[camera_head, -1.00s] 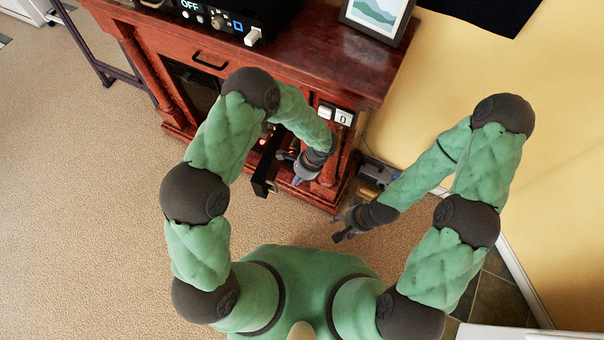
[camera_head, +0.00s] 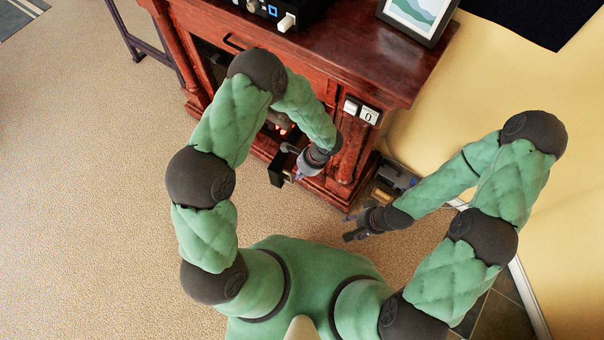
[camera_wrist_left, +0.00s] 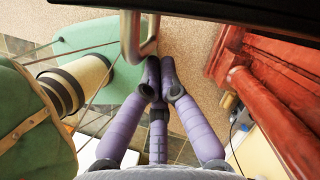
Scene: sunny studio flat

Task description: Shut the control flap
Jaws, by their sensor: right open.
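The control flap (camera_head: 276,168) is a small black panel low on the front of the red-brown wooden fireplace cabinet (camera_head: 350,150). It sticks out from the front, so it stands open. Its dark edge crosses the top of the left wrist view (camera_wrist_left: 220,14), with a bent metal handle (camera_wrist_left: 131,40) below it. My left gripper (camera_head: 299,172) is beside the flap, at its right. In the left wrist view its purple fingers (camera_wrist_left: 161,80) are close together with nothing between them, near the handle; contact is unclear. My right gripper (camera_head: 352,228) is open and empty, away from the cabinet.
A white tile reading 0 (camera_head: 369,115) sits on the cabinet's upper right front. A picture frame (camera_head: 418,18) and a black device stand on top. Carpet at the left (camera_head: 90,180) is clear.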

